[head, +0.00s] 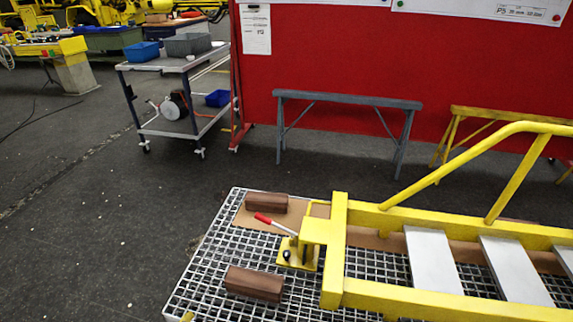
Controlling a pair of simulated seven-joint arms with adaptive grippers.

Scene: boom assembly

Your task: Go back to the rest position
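Neither of my grippers shows in the head view. The yellow boom frame (337,250) lies on a metal grating (215,262) at the lower right, with several grey plates (433,260) across it and a slanted yellow rail (460,165) above. A yellow bracket (297,254) with a red-handled lever (276,224) is at the frame's left end. Two brown blocks rest on the grating, one at the back (266,203) and one at the front (254,284). The frame's right end is cut off by the picture edge.
A grey trestle (348,101) and a yellow trestle (470,118) stand before a red partition (340,50). A grey cart (175,62) with a blue bin (143,51) and a grey bin (187,44) stands at the back left. The dark floor (90,230) at left is clear.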

